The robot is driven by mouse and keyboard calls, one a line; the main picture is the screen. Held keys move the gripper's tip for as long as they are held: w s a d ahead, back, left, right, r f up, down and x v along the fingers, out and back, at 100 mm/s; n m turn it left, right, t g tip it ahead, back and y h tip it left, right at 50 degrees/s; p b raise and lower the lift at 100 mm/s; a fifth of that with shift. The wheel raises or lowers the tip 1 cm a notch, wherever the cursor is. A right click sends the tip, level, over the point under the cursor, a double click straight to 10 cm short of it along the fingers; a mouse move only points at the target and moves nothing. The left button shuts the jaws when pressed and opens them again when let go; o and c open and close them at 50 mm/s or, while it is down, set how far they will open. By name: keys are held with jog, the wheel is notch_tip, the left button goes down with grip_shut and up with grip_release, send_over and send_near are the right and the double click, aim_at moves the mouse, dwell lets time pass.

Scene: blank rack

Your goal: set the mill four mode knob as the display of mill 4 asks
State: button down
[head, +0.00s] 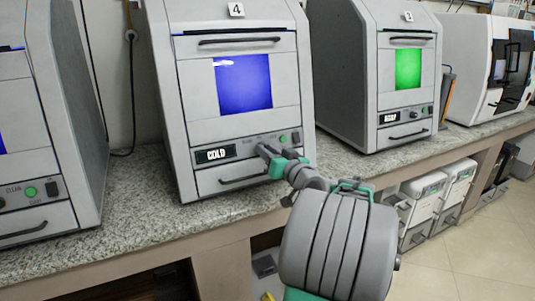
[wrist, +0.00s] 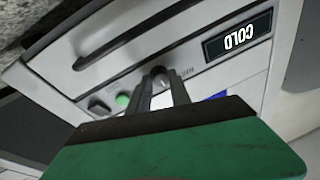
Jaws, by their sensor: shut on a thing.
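Mill 4 (head: 205,45) stands on the counter with a "4" plate on top and a blue window. Its display (head: 215,153) reads "COLD"; the display also shows upside down in the wrist view (wrist: 238,38). My gripper (head: 269,156) is at the control panel, its two fingers shut on the mode knob (wrist: 160,75). The fingers and arm hide most of the knob in the head view, and its pointer cannot be made out. A green button (head: 283,139) and a dark switch sit right of the knob.
Mill 3 (head: 375,60), with a green window, stands to the right. Another mill (head: 35,120) stands at the left. A drawer handle (head: 243,179) sits just below the panel. The granite counter (head: 140,205) is clear in front.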

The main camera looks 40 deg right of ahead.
jog(key=n+b, duration=0.1)
jog(key=b, duration=0.1)
jog(key=n+y+b, duration=0.1)
jog(key=n+b, duration=0.1)
jog(key=shift+f+b, duration=0.3)
jog(key=shift+f, duration=0.05)
jog(key=n+b, duration=0.3)
jog(key=shift+d+r+y, duration=0.1)
jog(key=shift+y, duration=0.2)
jog(key=n+b, duration=0.2)
jog(key=n+g+b, duration=0.1)
jog(key=shift+r+n+y, duration=0.25)
jog(key=shift+n+y, duration=0.05)
jog(key=shift+n, duration=0.1)
jog(key=shift+r+n+g+b, duration=0.15)
jog(key=shift+n+b, duration=0.3)
jog(key=shift+n, duration=0.3)
jog(key=shift+r+n+g+b, duration=0.15)
jog(key=shift+n+b, duration=0.25)
jog(key=shift+n, duration=0.35)
jog(key=shift+f+y, duration=0.1)
jog(key=shift+y, duration=0.2)
jog(key=c, duration=1.2)
grip_release()
